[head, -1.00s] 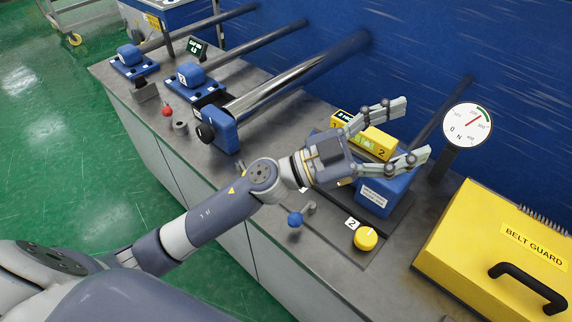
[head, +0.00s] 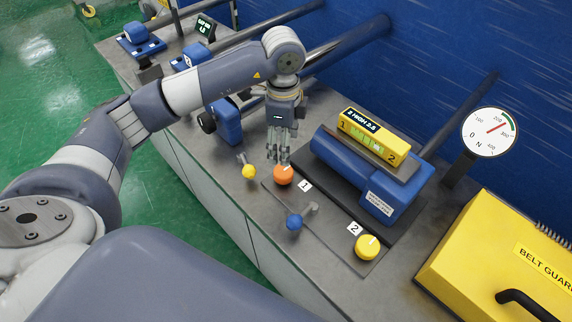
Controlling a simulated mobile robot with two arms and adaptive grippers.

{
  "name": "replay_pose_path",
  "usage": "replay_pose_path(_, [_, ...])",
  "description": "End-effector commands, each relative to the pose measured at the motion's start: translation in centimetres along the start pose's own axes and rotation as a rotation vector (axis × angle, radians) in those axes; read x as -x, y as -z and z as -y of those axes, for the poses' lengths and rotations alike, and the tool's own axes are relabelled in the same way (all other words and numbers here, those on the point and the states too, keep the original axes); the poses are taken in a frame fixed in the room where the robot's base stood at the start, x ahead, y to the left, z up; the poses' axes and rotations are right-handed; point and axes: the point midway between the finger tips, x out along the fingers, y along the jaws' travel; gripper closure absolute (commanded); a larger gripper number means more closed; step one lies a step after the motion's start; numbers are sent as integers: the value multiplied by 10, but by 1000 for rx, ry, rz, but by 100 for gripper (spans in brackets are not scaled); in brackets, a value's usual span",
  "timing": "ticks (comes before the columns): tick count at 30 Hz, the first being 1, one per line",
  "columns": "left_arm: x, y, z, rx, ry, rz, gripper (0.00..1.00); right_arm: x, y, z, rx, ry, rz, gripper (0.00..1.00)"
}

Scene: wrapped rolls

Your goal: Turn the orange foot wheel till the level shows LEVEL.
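The orange foot wheel (head: 284,176) sits on the bench next to the label 1. My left gripper (head: 279,160) points down at it, its fingertips at the wheel's upper back edge. The fingers are close together. I cannot tell whether they grip the wheel. The yellow level (head: 374,138) lies on the blue roller block (head: 352,172). Its dark display appears to read "2 HIGH 2.5", and its green vial is visible between marks 1 and 2. My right gripper is not in view.
A yellow foot wheel (head: 367,246) is by label 2. A blue-knobbed lever (head: 294,222) and a yellow-knobbed lever (head: 249,171) stand near the front edge. A round gauge (head: 489,132) and the yellow belt guard (head: 500,250) are at the right.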

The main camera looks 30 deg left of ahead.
Motion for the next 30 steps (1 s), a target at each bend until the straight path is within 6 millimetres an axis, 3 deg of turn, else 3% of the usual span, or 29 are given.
replay_pose_path(18, [-96, 1, -2, -3, -4, -1, 36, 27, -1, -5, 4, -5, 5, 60])
replay_pose_path(30, [-106, 1, -1, -4, -2, -3, 36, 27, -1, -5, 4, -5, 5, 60])
